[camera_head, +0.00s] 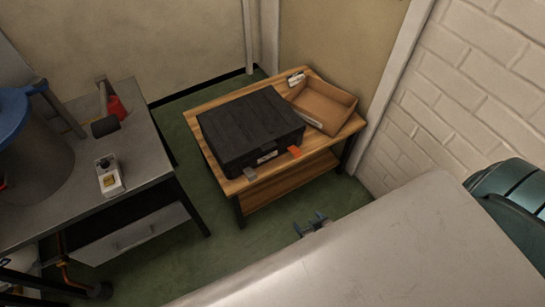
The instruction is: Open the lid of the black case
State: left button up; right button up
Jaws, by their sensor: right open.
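The black case (250,122) lies flat on a wooden table (247,206), with its ribbed lid down. A small pale label (267,157) shows on its front side. A grey piece (250,174) and an orange piece (295,151) lie at its front edge; I cannot tell whether they are attached to it. My left gripper is not in view.
An open cardboard box (325,104) and a small white item (296,78) are on the table, right of the case. A grey workbench (60,205) at left holds a drum (30,150) and a small device (110,178). Green floor lies between. A brick wall (455,90) stands right.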

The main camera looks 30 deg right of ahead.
jog(key=w+a+r+t+y+b, duration=0.1)
jog(key=w+r+t+b, duration=0.1)
jog(key=w+r+t, duration=0.5)
jog(key=w+a+r+t+y+b, duration=0.15)
jog(key=w+r, duration=0.35)
jog(key=r, duration=0.6)
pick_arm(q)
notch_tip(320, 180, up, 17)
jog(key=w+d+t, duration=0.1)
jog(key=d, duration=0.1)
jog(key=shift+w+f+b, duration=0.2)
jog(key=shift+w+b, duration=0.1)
pick_arm(e)
jog(key=w+a, duration=0.1)
jog(key=w, duration=0.9)
jog(key=shift+w+n+h, duration=0.15)
jog(key=shift+n+h, duration=0.15)
jog(key=shift+h, duration=0.05)
jog(key=shift+r, duration=0.1)
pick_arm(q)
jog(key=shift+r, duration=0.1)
pick_arm(e)
jog(key=c, duration=1.4)
